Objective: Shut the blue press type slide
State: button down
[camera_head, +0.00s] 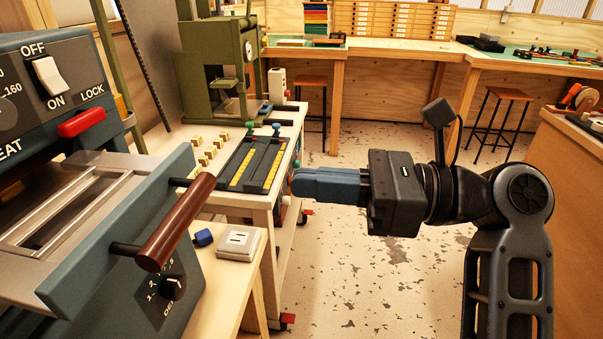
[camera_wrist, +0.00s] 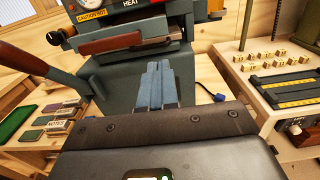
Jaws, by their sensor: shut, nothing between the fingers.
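The blue-grey press stands at the left of the head view, with its OFF/ON switch panel (camera_head: 45,85). Its type slide sticks out from the body, with a pale metal frame (camera_head: 50,215) showing behind a blue-grey front plate (camera_head: 110,240). A brown bar handle (camera_head: 177,222) is on that plate. In the wrist view a brown handle (camera_wrist: 110,42) shows below the press head, beyond my fingers. My gripper (camera_head: 295,183) is shut and empty, pointing left, to the right of the handle and apart from it. Its blue fingers (camera_wrist: 158,65) also show in the wrist view.
The floor at centre is clear.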

aim_at(90, 158)
jog(key=a, duration=0.8)
jog(key=w+a, duration=0.1)
jog(key=a, duration=0.3)
jog(key=shift+p, duration=0.3)
jog(key=shift+a, duration=0.1)
jog(key=a+p, duration=0.2)
jog(key=a, duration=0.3)
jog(key=a+p, duration=0.2)
jog(key=a, duration=0.4)
jog(key=w+a+p, duration=0.1)
jog(key=a+p, duration=0.1)
jog(key=a, duration=0.4)
jog(key=shift+w, duration=0.1)
jog(key=shift+a, duration=0.15)
jog(key=shift+a+r, duration=0.1)
jog(key=shift+r, duration=0.05)
